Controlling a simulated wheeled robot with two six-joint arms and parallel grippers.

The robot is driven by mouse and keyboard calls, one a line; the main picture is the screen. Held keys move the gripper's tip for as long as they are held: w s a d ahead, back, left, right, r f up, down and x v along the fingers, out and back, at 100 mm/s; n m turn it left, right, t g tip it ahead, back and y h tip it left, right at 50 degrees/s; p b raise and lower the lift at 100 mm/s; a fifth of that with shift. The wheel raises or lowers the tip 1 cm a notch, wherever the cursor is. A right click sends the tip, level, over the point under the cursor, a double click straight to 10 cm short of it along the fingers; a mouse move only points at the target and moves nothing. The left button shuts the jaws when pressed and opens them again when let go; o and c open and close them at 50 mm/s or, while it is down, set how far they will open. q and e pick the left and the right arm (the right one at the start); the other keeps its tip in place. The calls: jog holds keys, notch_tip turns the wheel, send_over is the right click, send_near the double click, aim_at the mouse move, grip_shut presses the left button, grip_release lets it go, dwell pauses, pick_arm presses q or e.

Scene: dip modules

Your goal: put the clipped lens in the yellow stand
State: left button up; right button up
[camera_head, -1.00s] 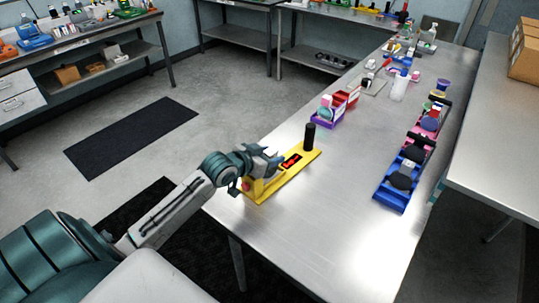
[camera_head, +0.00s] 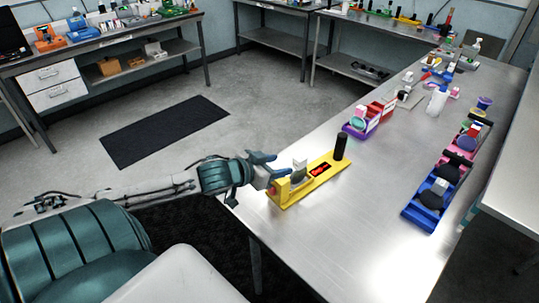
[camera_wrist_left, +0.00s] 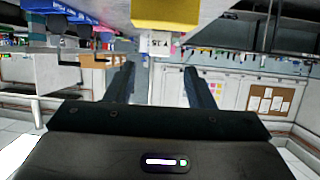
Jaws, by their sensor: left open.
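The yellow stand (camera_head: 323,179) lies near the left edge of the steel table, with a black post and a red display. The clipped lens (camera_head: 297,176), a greyish disc with a white clip on top, appears upright in the stand near its left end; its lower edge is hard to see. My left gripper (camera_head: 274,165) is open and empty just left of the lens, apart from it. In the left wrist view the open fingers (camera_wrist_left: 162,85) have a gap between them. A yellow block, likely the stand (camera_wrist_left: 165,14), and a white lettered tag (camera_wrist_left: 160,44) show above. My right gripper is out of view.
A purple holder (camera_head: 359,131) and a red holder (camera_head: 383,112) stand behind the stand. A blue tray (camera_head: 419,217) with dark round pieces lies at the right. A white bottle (camera_head: 437,101) stands further back. The front middle of the table is clear.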

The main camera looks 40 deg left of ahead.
pick_arm(q)
jog(key=p+v, duration=0.1)
jog(key=v, duration=0.1)
jog(key=shift+s+r, duration=0.2)
jog(key=shift+s, duration=0.05)
